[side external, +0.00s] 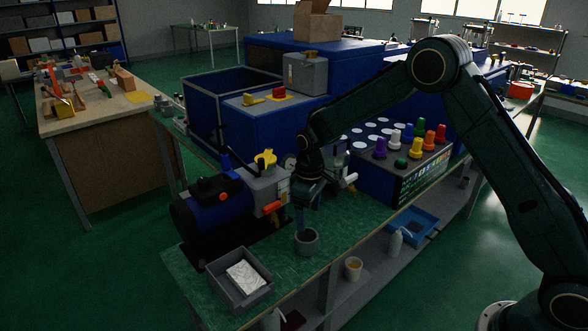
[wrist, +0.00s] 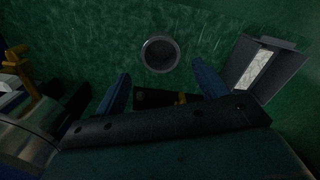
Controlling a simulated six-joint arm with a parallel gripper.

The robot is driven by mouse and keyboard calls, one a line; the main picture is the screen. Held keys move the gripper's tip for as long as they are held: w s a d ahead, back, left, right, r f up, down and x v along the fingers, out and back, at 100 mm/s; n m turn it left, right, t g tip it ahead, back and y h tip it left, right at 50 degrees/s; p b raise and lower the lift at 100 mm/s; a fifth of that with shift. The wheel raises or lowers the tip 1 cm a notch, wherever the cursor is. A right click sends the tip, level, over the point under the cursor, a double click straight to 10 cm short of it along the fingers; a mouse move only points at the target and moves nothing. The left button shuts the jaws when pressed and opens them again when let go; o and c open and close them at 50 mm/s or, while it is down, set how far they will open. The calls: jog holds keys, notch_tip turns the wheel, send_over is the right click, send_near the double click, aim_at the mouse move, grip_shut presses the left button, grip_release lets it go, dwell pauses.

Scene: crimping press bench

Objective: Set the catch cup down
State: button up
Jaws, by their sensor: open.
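The catch cup (side external: 307,241) is a small grey round cup standing upright on the green bench top, near its front edge. In the wrist view the cup (wrist: 160,54) shows from above, with a dark hollow inside. My gripper (side external: 301,222) is pointed down right at the cup in the side view. In the wrist view its two blue fingers (wrist: 162,82) are spread wide, with the cup just beyond their tips and nothing held between them. Whether a finger touches the cup's rim cannot be told.
A blue motor and press unit (side external: 218,201) stands left of the cup. A grey tray (side external: 238,293) with a white block lies at the front left. A blue cabinet with coloured knobs (side external: 399,172) is at the right. Bare green bench top lies between cup and tray.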

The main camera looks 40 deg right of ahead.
jog(key=shift+r, duration=1.15)
jog(key=shift+r, duration=0.1)
jog(key=s+d+r+m+t, duration=0.2)
jog(key=s+r+t, duration=0.1)
jog(key=s+r, duration=1.4)
jog(key=s+r+m+t, duration=0.2)
jog(key=s+r, duration=0.2)
jog(key=s, duration=1.2)
jog(key=shift+s+d+r+m+t, duration=0.15)
jog(key=shift+s+m+t, duration=0.1)
jog(key=shift+m+t, duration=0.05)
jog(key=shift+o, duration=0.5)
